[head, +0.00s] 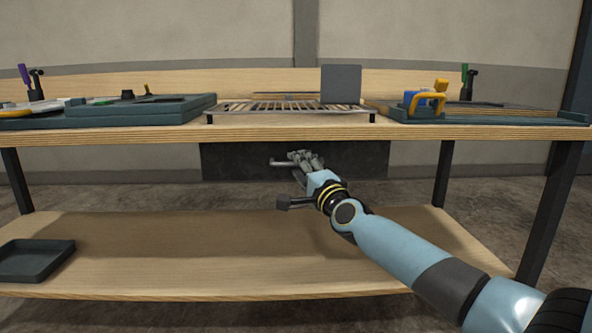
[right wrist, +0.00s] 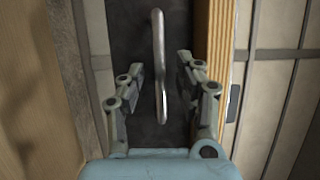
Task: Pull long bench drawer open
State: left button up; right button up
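The long bench drawer (head: 235,163) is a dark front panel under the bench top, and it looks closed. Its metal bar handle (head: 283,162) runs level across the front, partly hidden behind my right gripper (head: 305,158). In the right wrist view the handle (right wrist: 158,65) stands upright in the picture between the two open fingers of my right gripper (right wrist: 160,75). The fingers are on either side of the bar, with gaps visible on both sides. I cannot tell how deep the bar sits between them. My left gripper is not in view.
The wooden bench top (head: 290,132) lies just above the drawer and carries a wire rack (head: 290,108), a left tray (head: 140,112) and a right tray (head: 490,112). A lower shelf (head: 200,255) holds a dark tray (head: 35,258). Space in front of the drawer is free.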

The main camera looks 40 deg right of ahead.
jog(key=shift+x, duration=0.8)
grip_shut()
jog(key=shift+f, duration=0.1)
